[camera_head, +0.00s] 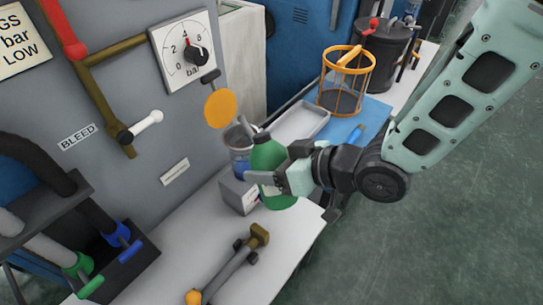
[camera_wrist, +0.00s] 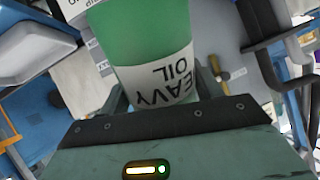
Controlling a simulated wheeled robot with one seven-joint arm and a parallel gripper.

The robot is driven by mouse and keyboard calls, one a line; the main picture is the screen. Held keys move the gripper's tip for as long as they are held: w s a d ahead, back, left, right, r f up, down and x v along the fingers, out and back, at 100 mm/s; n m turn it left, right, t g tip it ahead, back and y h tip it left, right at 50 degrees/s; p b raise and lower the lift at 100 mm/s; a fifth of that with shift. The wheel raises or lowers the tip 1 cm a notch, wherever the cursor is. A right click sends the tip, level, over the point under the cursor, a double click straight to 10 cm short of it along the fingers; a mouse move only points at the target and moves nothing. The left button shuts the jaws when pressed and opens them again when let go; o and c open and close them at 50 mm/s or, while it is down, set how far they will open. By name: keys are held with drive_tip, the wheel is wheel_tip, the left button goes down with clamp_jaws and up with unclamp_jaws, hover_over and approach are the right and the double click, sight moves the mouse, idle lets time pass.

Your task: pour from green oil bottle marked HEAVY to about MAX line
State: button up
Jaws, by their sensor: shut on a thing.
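The green oil bottle (camera_head: 268,158) is in my gripper (camera_head: 278,181), which is shut around its lower body. In the wrist view the bottle (camera_wrist: 135,38) shows a white label reading "EAVY OIL", upside down, between the fingers of my gripper (camera_wrist: 165,92). In the head view the bottle leans slightly left, its grey neck toward a clear container (camera_head: 238,146) with blue at its lower part. That container stands on a grey block (camera_head: 237,192), just behind and left of the bottle. I cannot make out a MAX line or any flowing oil.
A gauge panel (camera_head: 190,55) with a white-handled valve (camera_head: 148,123) rises at the left. An orange disc (camera_head: 220,108) juts out above the container. A tool with a brown head (camera_head: 258,235) lies on the white bench (camera_head: 290,235). A yellow wire basket (camera_head: 345,80) and pale tray (camera_head: 300,122) stand behind.

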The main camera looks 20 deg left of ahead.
sight(275, 148)
drive_tip(key=shift+w+a+r+m+g+h+p, duration=0.1)
drive_tip(key=shift+a+m+g+h+p, duration=0.2)
drive_tip(key=shift+p, duration=0.65)
drive_tip(key=shift+w+d+g+h+p, duration=0.1)
drive_tip(key=shift+h+p, duration=0.3)
drive_tip(key=shift+p, duration=0.55)
drive_tip(key=shift+f, duration=0.2)
drive_tip(key=shift+r+g+h+p, duration=0.55)
drive_tip(key=shift+r+p, duration=0.4)
drive_tip(key=shift+p, duration=1.65)
drive_tip(key=shift+r+m+g+h+p, duration=0.5)
drive_tip(key=shift+r+h+p, duration=0.3)
drive_tip(key=shift+p, duration=2.2)
